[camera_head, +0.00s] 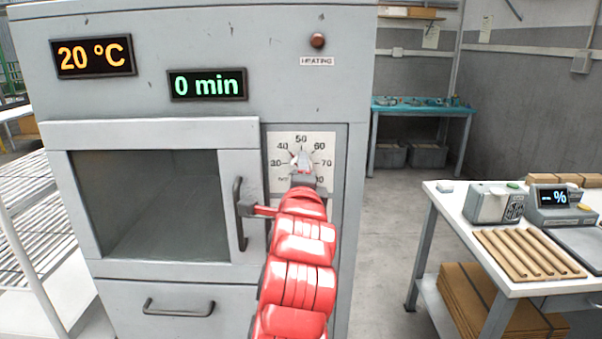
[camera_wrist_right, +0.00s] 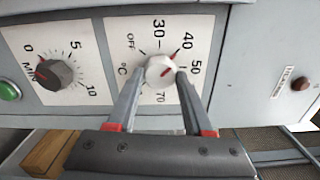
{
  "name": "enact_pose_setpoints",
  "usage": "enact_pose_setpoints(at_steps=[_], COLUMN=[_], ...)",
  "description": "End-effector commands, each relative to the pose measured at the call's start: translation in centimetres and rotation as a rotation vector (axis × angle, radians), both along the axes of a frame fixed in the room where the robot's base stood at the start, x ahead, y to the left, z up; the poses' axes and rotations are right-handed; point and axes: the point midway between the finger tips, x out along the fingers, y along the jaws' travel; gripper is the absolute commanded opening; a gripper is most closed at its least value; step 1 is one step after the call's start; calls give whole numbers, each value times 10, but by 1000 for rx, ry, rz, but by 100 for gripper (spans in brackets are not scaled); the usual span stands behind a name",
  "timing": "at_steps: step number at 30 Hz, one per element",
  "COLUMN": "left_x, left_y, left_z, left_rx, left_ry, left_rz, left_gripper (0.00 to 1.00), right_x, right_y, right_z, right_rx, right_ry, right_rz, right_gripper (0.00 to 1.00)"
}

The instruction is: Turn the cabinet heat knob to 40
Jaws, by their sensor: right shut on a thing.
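The grey cabinet (camera_head: 200,20) stands at the left, with an orange display reading 20 °C (camera_head: 93,56). The white heat knob (camera_head: 302,160) sits on a pale dial plate with a temperature scale; it also shows in the right wrist view (camera_wrist_right: 160,71). The knob has a red mark, which points roughly toward the 40 side of the scale; its exact reading is hard to tell. My right gripper (camera_wrist_right: 161,78) is shut on the knob, with a finger on each side of it. My red right arm hides the lower part of the dial in the head view. My left gripper is out of view.
A green display (camera_head: 207,84) reads 0 min. A dark minute knob (camera_wrist_right: 55,74) lies beside the heat dial. The cabinet door handle (camera_head: 239,214) is close to my right arm. A white table (camera_head: 450,205) with devices and brown strips stands right; floor between is clear.

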Motion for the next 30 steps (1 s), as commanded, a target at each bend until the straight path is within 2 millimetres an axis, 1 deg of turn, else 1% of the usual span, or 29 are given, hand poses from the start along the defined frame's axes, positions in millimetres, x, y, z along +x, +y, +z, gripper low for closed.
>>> enact_pose_setpoints(at_steps=[2,3,7,8,16,20,23,30], left_x=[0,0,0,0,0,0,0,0], left_y=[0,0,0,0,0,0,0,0], left_z=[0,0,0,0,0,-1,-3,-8], left_rx=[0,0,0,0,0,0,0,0], left_ry=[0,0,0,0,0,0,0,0], left_rz=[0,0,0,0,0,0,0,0], left_gripper=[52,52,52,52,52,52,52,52], right_x=[0,0,0,0,-1,-9,-25,-80], right_y=[-1,-1,0,0,0,1,2,3], right_z=[-1,-1,0,0,0,0,-1,0], right_rx=[-1,-1,-1,-1,-1,-3,1,1], right_ry=[1,1,1,1,0,0,1,-2], right_rz=[-2,-2,-1,-1,0,0,4,4], right_gripper=[0,56,80,81,81,81,81,81])
